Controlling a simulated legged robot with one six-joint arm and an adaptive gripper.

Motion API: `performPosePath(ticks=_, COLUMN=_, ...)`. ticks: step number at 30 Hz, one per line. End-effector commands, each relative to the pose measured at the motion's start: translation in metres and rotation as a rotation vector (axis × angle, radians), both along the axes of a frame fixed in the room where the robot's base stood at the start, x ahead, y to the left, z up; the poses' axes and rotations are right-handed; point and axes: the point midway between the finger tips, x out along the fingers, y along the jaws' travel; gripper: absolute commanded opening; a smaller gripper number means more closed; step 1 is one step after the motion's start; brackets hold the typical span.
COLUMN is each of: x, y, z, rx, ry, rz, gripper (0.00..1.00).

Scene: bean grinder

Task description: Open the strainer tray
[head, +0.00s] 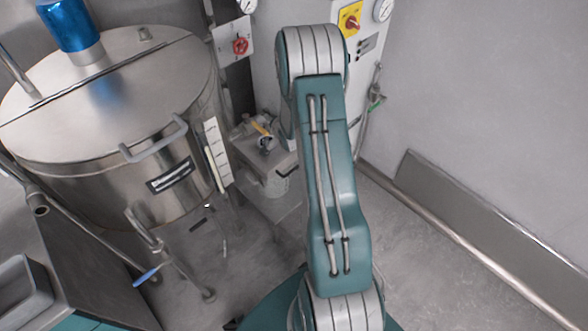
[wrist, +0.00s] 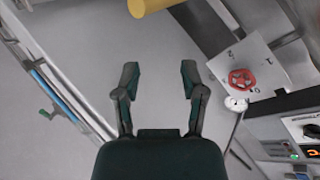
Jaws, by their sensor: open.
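My gripper (wrist: 160,80) is open in the wrist view, with its two dark fingers apart and nothing between them. A light wall surface lies behind the fingers. In the head view my arm covers the centre and the gripper itself is hidden. I cannot make out the strainer tray for certain in either view. A low grey metal unit (head: 262,160) with a dark handle (head: 288,171) stands behind my arm in the head view, partly covered by it. I cannot tell whether this handle belongs to the tray. No contact between my gripper and anything shows.
A large steel vat (head: 110,130) with a handled lid fills the left. A yellow cylinder (wrist: 150,6) is above the fingers. The floor at right (head: 430,260) is clear.

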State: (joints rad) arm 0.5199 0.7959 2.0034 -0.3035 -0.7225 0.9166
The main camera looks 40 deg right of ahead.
Motion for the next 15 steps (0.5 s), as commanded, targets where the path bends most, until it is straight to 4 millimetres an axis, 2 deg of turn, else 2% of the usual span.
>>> performPosePath(ticks=1, x=-0.005, y=-0.008, z=-0.025, rx=0.032, ry=-0.02, rz=-0.021, gripper=0.54)
performPosePath(ticks=7, x=-0.027, y=-0.03, z=-0.101, rx=0.167, ry=-0.15, rz=-0.098, gripper=0.54)
performPosePath(ticks=11, x=-0.052, y=-0.036, z=-0.149, rx=0.263, ry=-0.24, rz=-0.147, gripper=0.54)
performPosePath(ticks=15, x=-0.084, y=-0.035, z=-0.197, rx=0.37, ry=-0.343, rz=-0.198, gripper=0.54)
